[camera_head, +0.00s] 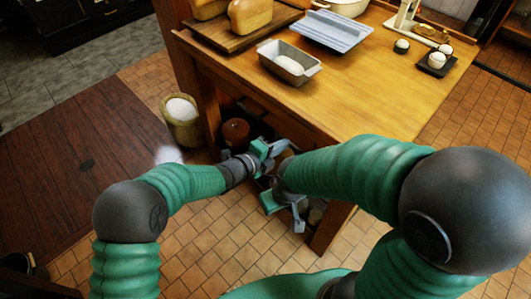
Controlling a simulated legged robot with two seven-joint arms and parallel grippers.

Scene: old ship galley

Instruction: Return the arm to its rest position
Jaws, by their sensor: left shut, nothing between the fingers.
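My left arm comes in from the left. Its gripper (268,152) is shut and empty, low in front of the wooden table's front side and below the tabletop. My right arm comes in from the right and bends down in front of the same table. Its gripper (285,207) hangs just below the left one, close to the table's lower shelf. The right gripper is small in view and partly hidden by its own arm, so its fingers are unclear.
The wooden table (375,88) bears a loaf tin (301,79) with dough, a blue-grey tray (328,27), bread (250,14) on a board and a small scale (428,31). A basket (182,132) stands left of it. The tiled floor (208,235) in front is clear.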

